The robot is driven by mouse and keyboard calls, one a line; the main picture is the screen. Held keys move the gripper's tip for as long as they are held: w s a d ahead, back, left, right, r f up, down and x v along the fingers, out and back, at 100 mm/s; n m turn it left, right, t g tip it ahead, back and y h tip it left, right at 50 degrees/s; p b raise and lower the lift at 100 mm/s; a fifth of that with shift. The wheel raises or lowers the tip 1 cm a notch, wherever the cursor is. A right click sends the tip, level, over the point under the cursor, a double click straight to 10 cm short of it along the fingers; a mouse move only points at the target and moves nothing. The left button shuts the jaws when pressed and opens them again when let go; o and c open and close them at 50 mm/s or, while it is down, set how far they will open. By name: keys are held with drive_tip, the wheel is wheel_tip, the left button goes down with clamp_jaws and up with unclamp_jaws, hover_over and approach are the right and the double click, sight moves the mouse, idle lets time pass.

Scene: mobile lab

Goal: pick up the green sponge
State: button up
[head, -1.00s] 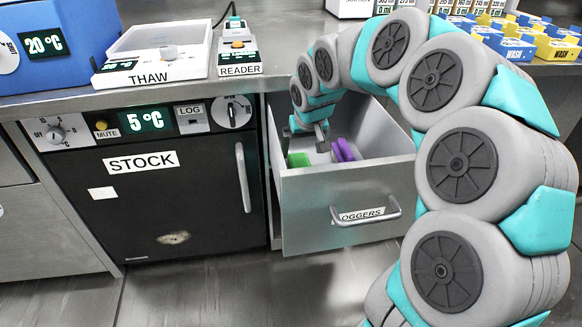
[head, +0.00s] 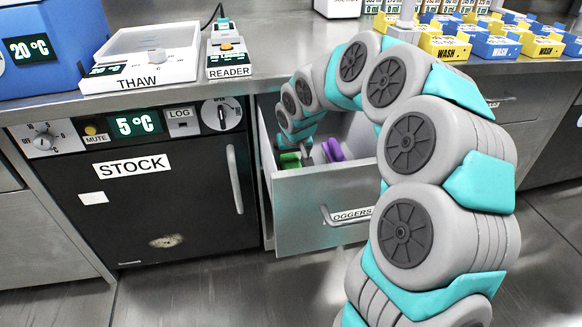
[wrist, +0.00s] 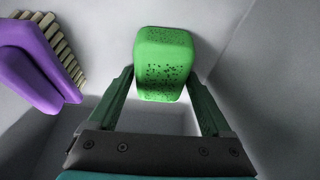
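The green sponge (wrist: 163,62) lies in the open drawer, and in the wrist view it sits ahead of and partly between the two fingertips. My gripper (wrist: 162,85) is open, with one finger on each side of the sponge's near end. I cannot tell whether the fingers touch it. In the head view the sponge (head: 290,159) shows at the drawer's left side, partly hidden by my gripper (head: 300,150), which reaches down into the drawer.
The drawer (head: 310,215), labelled LOGGERS, is pulled out. A purple object (wrist: 30,65) lies left of the sponge in the wrist view, beside a ribbed tan object (wrist: 62,45). The drawer walls stand close around. The black STOCK unit (head: 150,205) is to the left.

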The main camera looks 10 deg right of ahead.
sight(290, 159)
drive_tip(key=c, duration=1)
drive_tip(key=shift+r, duration=0.2)
drive_tip(key=shift+c, duration=0.2)
drive_tip(key=shift+r, duration=8.9)
drive_tip(key=s+d+b, duration=0.2)
drive_tip(key=s+d, duration=1)
drive_tip(key=shift+s+d, duration=0.35)
drive_tip(key=shift+s, duration=0.05)
